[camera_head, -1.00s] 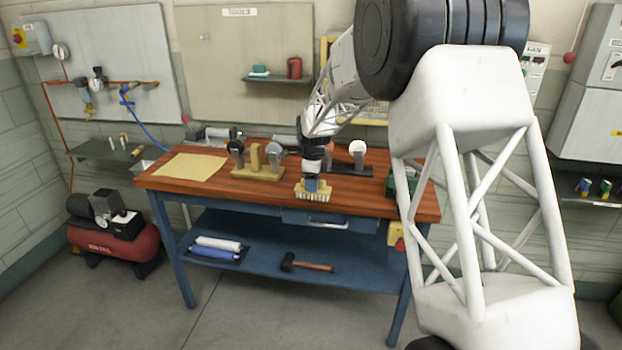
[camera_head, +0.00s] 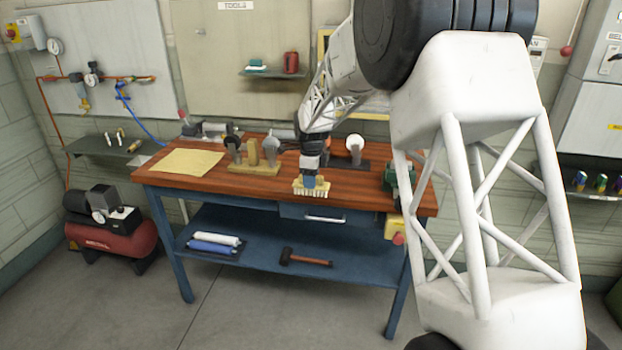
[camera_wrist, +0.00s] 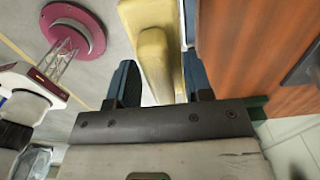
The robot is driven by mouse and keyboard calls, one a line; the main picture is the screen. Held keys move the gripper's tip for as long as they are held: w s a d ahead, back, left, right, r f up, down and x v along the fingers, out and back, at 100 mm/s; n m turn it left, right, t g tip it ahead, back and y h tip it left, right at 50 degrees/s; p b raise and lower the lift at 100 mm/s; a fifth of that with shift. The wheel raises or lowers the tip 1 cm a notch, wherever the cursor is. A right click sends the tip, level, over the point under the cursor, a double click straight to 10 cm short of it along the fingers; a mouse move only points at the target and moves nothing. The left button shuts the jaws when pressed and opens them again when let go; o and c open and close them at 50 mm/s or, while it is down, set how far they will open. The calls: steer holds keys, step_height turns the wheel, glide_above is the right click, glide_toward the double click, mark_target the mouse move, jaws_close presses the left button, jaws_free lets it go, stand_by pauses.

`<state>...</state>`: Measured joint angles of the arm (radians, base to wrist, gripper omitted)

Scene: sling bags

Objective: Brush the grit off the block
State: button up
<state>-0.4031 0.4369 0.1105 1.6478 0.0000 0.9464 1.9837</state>
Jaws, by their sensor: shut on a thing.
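My gripper (camera_head: 311,178) is shut on a brush (camera_head: 311,191) with a yellow-tan body and pale bristles pointing down. The brush is at the bench's front edge, above the drawer; I cannot tell whether its bristles touch anything. In the wrist view my gripper (camera_wrist: 158,82) has dark teal fingers on both sides of the yellow brush body (camera_wrist: 155,55). A tan upright block (camera_head: 252,152) stands on a wooden base behind and left of the brush, between grey round-headed pieces. I cannot tell whether this is the task's block. No grit can be made out.
The wooden bench top (camera_head: 215,188) has a yellow sheet (camera_head: 187,162) at left. A dark stand with a white round head (camera_head: 354,146) is right of my gripper, and a green tool (camera_head: 402,178) is at the right end. Bare wood lies left of the brush.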

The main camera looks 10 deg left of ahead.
steer(key=w+d+r, duration=0.2)
steer(key=d, duration=0.1)
steer(key=w+d+r, duration=0.2)
steer(key=w+d, duration=0.1)
steer(key=d, duration=0.1)
steer(key=w+d+r, duration=0.3)
steer(key=d, duration=0.1)
steer(key=shift+w+d, duration=0.1)
steer(key=shift+d, duration=0.1)
steer(key=w+d+r, duration=0.2)
steer(key=d, duration=0.2)
steer(key=w+d+r, duration=0.1)
steer(key=d+r, duration=0.2)
steer(key=d, duration=0.2)
steer(key=w+d+r, duration=0.2)
steer(key=d+r, duration=0.1)
steer(key=d, duration=0.2)
steer(key=shift+w, duration=0.35)
